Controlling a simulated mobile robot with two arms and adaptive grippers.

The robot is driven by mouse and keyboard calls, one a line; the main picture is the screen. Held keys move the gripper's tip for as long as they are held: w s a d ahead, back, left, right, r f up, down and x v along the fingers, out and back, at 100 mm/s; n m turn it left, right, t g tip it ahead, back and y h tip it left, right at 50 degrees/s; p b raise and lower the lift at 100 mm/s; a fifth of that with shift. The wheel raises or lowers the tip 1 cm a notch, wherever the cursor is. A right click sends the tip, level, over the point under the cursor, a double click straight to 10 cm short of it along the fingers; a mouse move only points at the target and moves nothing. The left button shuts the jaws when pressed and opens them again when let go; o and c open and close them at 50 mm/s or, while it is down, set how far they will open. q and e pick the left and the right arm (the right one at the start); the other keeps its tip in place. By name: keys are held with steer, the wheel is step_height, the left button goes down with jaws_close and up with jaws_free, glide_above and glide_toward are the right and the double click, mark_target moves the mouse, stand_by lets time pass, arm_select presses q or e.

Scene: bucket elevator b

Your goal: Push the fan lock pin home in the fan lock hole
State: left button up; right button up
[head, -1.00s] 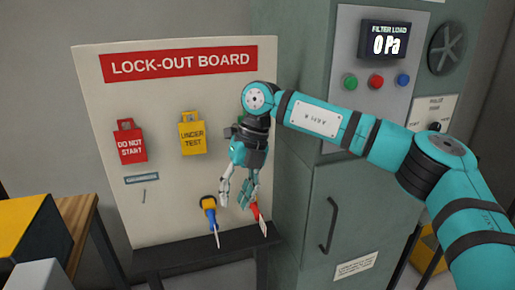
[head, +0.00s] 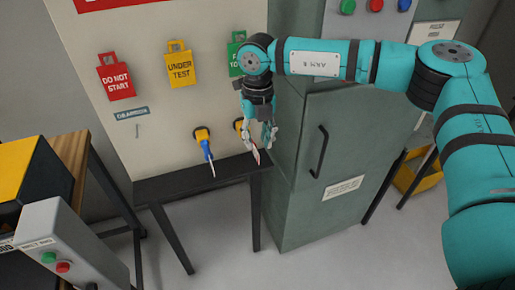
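My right gripper (head: 261,143) hangs fingers down in front of the lower right of the lock-out board (head: 153,111). Its fingers are apart, beside and partly in front of a small red and pale tool (head: 256,155); I cannot tell whether they touch it. A blue-handled tool (head: 207,149) hangs from a yellow holder (head: 201,133) to the left, and a second yellow holder (head: 239,125) is partly hidden by the gripper. I cannot make out the fan lock pin or the fan lock hole for certain. My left gripper is out of view.
A dark narrow table (head: 180,185) stands below the board. A grey-green cabinet (head: 305,215) with a black handle stands just right of the gripper. Red, yellow and green tags hang above. A grey button box (head: 72,245) is at lower left.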

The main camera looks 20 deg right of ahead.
mark_target(257, 152)
step_height(257, 152, down, 6)
steer(key=shift+r+p, duration=0.15)
steer(key=shift+p, duration=0.4)
steer(key=shift+c, duration=0.3)
jaws_close()
